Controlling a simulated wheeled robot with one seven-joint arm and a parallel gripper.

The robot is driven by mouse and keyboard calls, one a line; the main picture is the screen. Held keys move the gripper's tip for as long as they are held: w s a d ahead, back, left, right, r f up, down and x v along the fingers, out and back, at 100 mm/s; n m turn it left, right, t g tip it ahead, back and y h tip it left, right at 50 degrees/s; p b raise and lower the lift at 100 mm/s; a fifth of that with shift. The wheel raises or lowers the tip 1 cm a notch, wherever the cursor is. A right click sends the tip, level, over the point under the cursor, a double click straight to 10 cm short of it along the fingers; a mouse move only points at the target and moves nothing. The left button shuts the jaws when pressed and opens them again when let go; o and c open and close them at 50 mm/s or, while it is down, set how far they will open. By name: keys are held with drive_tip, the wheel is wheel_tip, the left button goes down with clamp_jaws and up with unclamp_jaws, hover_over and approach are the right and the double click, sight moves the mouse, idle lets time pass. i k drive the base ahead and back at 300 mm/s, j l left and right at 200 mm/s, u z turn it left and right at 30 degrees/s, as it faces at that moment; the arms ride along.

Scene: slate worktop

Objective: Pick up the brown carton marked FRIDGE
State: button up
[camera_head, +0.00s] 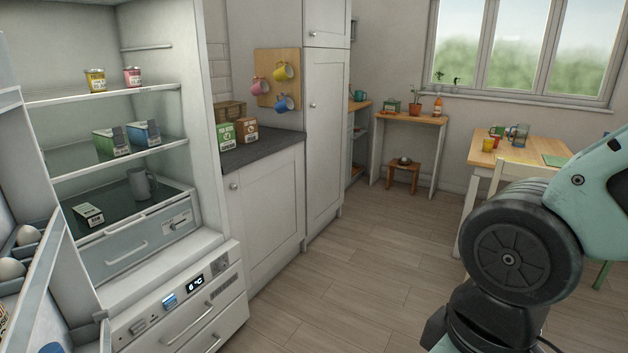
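A small brown carton (246,131) with a pale label stands upright on the dark slate worktop (262,148), just right of the fridge. The lettering on its label is too small to read. A green and white carton (226,136) stands close to its left. My gripper is out of the picture; only links of my arm show at the lower right, far from the carton.
The fridge stands open at left, with its shelf (107,93), cartons, tins and a grey mug (141,185). A brown basket (230,110) sits behind the cartons. A pegboard with mugs (262,88) hangs above. Wooden floor (345,260) is clear ahead; a table (540,150) stands right.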

sight(249, 126)
drive_tip(key=i+l+z, duration=0.1)
drive_tip(key=i, duration=0.3)
drive_tip(key=i+l+z, duration=0.1)
drive_tip(key=i+l, duration=0.15)
drive_tip(key=i, duration=0.15)
drive_tip(key=i+j+u, duration=0.15)
drive_tip(key=i+u, duration=0.2)
drive_tip(key=i, duration=0.2)
drive_tip(key=i+u, duration=0.4)
drive_tip(key=i, duration=0.15)
drive_tip(key=i+l+u, duration=0.2)
drive_tip(key=i+u, duration=0.15)
drive_tip(key=i, duration=0.2)
drive_tip(key=i+u, duration=0.3)
drive_tip(key=i, duration=0.85)
